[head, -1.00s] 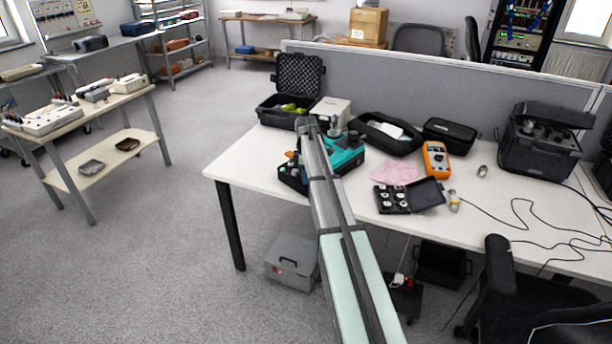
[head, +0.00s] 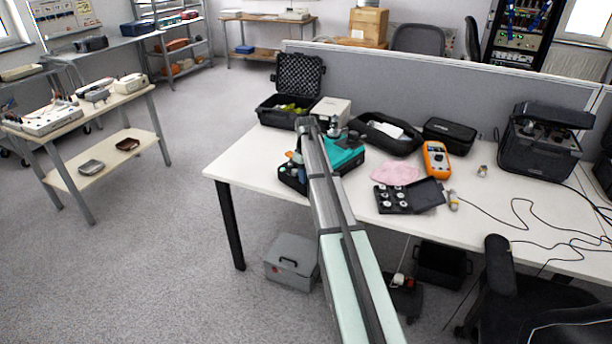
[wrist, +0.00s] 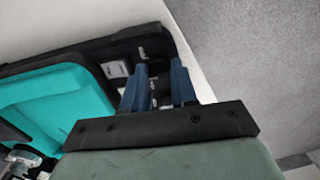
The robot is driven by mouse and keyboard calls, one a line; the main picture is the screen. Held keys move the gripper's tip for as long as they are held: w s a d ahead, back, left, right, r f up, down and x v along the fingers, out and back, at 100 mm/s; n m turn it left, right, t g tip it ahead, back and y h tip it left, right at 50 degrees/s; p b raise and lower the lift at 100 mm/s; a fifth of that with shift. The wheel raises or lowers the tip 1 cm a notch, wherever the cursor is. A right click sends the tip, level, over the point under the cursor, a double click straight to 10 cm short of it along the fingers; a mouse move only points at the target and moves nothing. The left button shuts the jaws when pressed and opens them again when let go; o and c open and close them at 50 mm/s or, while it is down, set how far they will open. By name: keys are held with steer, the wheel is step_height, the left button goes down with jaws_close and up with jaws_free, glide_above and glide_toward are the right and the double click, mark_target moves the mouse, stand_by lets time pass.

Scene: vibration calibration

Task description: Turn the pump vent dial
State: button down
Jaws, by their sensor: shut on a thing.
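The teal-topped unit with a black base (head: 346,160), which looks like the pump, sits on the white bench, partly behind my arm. In the wrist view its teal body (wrist: 65,100) fills the left, beside a black panel (wrist: 115,58) with small white labels. My gripper (wrist: 157,80) has its two blue fingers at this panel. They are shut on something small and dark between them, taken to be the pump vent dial. The dial is not clearly visible, and its angle cannot be told. In the head view my arm hides the gripper.
An open black case (head: 291,95) and a pale box (head: 331,110) stand behind the unit. A pink cloth (head: 396,172), an orange meter (head: 436,160) and an open black kit (head: 393,198) lie to the right. The bench (head: 262,150) is clear at its left end.

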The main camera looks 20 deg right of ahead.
steer(key=m, duration=0.4)
steer(key=shift+m, duration=2.3)
steer(key=c, duration=0.9)
jaws_free()
steer(key=shift+r, duration=0.1)
step_height(320, 180, up, 14)
steer(key=shift+f, duration=0.15)
